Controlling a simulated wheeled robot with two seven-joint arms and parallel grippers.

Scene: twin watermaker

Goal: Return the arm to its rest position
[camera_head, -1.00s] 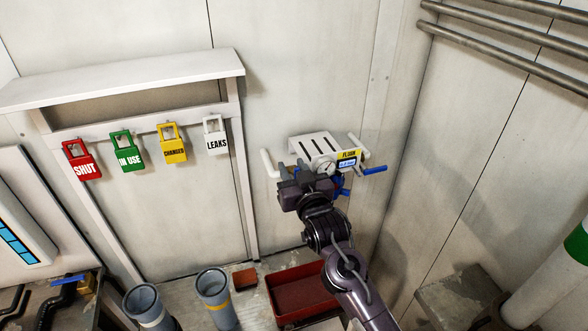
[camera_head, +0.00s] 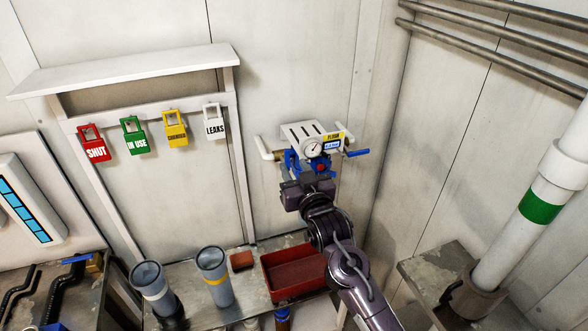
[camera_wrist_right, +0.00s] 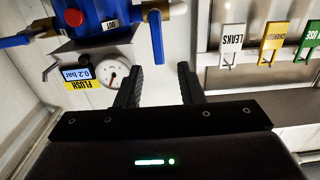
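My right arm comes up from the lower right in the head view, and its gripper (camera_head: 307,177) is just below and in front of the wall unit (camera_head: 301,133). That unit has a white slotted bracket, a gauge (camera_head: 313,149), a yellow FLUSH label and blue handles (camera_head: 356,153). In the right wrist view the two dark fingers (camera_wrist_right: 159,84) stand apart with nothing between them. The gauge (camera_wrist_right: 113,75) and a blue 0.2 bar label (camera_wrist_right: 77,73) show upside down beside the left finger there. My left gripper is not in view.
Tags hang under a shelf (camera_head: 130,70): red SHUT (camera_head: 94,145), green IN USE (camera_head: 134,136), yellow CHANGED (camera_head: 175,129), white LEAKS (camera_head: 213,123). Below stand grey cups (camera_head: 215,275) and a red tray (camera_head: 292,272). A white pipe (camera_head: 515,230) and a wall lie right.

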